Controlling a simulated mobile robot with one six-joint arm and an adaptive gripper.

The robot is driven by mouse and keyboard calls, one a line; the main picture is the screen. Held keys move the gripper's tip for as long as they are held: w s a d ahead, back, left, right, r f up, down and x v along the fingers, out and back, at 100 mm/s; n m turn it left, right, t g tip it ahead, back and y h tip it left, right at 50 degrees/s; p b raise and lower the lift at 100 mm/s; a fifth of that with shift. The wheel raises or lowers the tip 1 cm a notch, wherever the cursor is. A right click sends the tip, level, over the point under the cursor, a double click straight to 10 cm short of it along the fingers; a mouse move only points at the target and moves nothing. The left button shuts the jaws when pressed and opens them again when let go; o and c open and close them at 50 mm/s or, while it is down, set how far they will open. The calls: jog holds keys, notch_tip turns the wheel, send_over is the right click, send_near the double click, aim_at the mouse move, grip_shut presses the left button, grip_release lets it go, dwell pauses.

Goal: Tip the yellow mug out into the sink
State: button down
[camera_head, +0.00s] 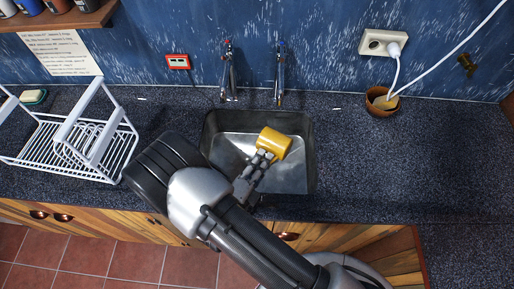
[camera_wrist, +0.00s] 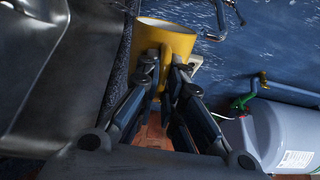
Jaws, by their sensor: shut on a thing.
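The yellow mug (camera_head: 274,142) is held above the metal sink (camera_head: 287,178) and lies tilted toward its side. It also shows in the wrist view (camera_wrist: 165,40), between the two fingers. My gripper (camera_head: 262,157) is shut on the mug; its fingers also show in the wrist view (camera_wrist: 166,75). The mug's inside and any contents are hidden in the head view. The arm covers part of the sink's left and front.
Two taps (camera_head: 229,75) (camera_head: 280,77) stand behind the sink. A white dish rack (camera_head: 85,145) is on the left counter. A brown pot (camera_head: 381,103) with a white cable stands at the back right. The right counter (camera_head: 420,160) is mostly clear.

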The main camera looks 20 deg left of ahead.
jog(key=shift+a+r+n+p, duration=0.15)
jog(key=shift+r+n+p, duration=0.1)
jog(key=shift+n+p, duration=0.25)
